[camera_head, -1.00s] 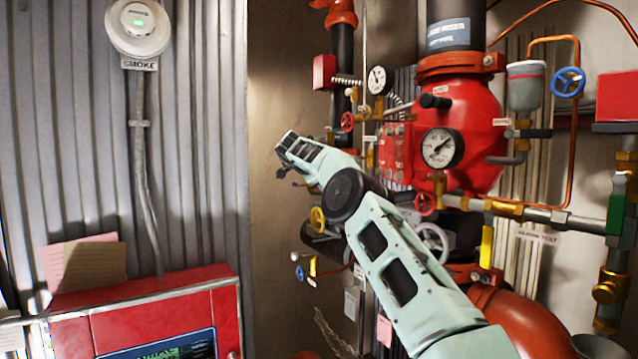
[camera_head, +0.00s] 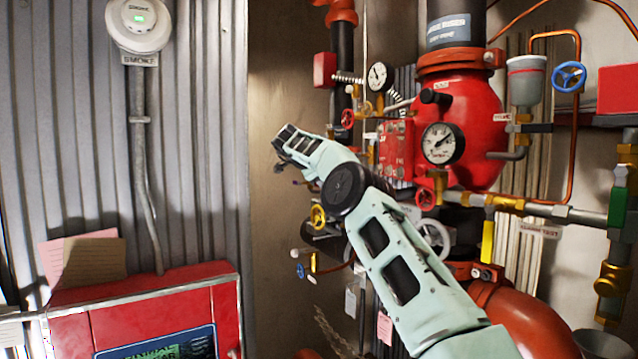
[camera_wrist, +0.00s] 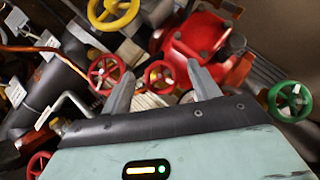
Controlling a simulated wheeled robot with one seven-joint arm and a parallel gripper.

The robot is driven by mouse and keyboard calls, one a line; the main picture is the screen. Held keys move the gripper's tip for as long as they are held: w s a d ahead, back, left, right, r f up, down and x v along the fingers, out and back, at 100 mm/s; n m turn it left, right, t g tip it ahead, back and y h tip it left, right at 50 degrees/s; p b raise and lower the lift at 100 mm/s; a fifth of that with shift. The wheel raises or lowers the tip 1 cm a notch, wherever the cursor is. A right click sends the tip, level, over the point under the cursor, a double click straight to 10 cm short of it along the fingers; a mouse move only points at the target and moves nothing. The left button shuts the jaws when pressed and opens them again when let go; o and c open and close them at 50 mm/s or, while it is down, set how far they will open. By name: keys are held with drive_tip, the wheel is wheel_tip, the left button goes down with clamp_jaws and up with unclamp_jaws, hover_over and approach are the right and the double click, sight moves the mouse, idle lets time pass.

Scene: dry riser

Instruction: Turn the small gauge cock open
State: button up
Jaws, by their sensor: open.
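A small pressure gauge (camera_head: 380,77) with brass fittings is at the upper middle of the head view. A larger gauge (camera_head: 442,144) is on the front of the red valve body (camera_head: 470,115). I cannot tell for certain which fitting is the small gauge cock. My gripper (camera_wrist: 160,69) is open in the wrist view, its two grey fingers apart with nothing held. A red handwheel (camera_wrist: 160,76) shows between the fingers, and another red handwheel (camera_wrist: 105,72) is beside the left finger. Whether the fingers touch either is unclear. In the head view the fingertips cannot be made out.
The wrist view also shows a yellow handwheel (camera_wrist: 112,10) at the top and a green handwheel (camera_wrist: 290,101) at right. In the head view, pipes and a blue handwheel (camera_head: 568,77) crowd the right. A red cabinet (camera_head: 150,305) stands at lower left.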

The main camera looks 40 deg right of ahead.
drive_tip(key=b+v, duration=0.3)
drive_tip(key=v, duration=0.7)
drive_tip(key=shift+a, duration=0.2)
drive_tip(key=shift+c, duration=0.3)
drive_tip(key=shift+r, duration=0.1)
drive_tip(key=shift+c, duration=1.1)
drive_tip(key=s+r+m+t+h+b, duration=0.2)
drive_tip(key=s+r+t+h+b, duration=0.1)
drive_tip(key=r+t+h+b, duration=0.3)
drive_tip(key=s+f+n+t+y+b, duration=0.1)
drive_tip(key=s+f+t+y+b, duration=0.3)
drive_tip(key=s+f+y+b, duration=0.45)
drive_tip(key=shift+h, duration=0.95)
drive_tip(key=shift+f+p+x, duration=0.45)
drive_tip(key=shift+p+x, duration=1.1)
drive_tip(key=shift+x, duration=1.15)
drive_tip(key=shift+f+p+x, duration=0.45)
drive_tip(key=shift+p+x, duration=1.15)
drive_tip(key=shift+x, duration=1.15)
drive_tip(key=shift+f+p+x, duration=0.45)
drive_tip(key=shift+p+x, duration=1.1)
drive_tip(key=shift+x, duration=1.15)
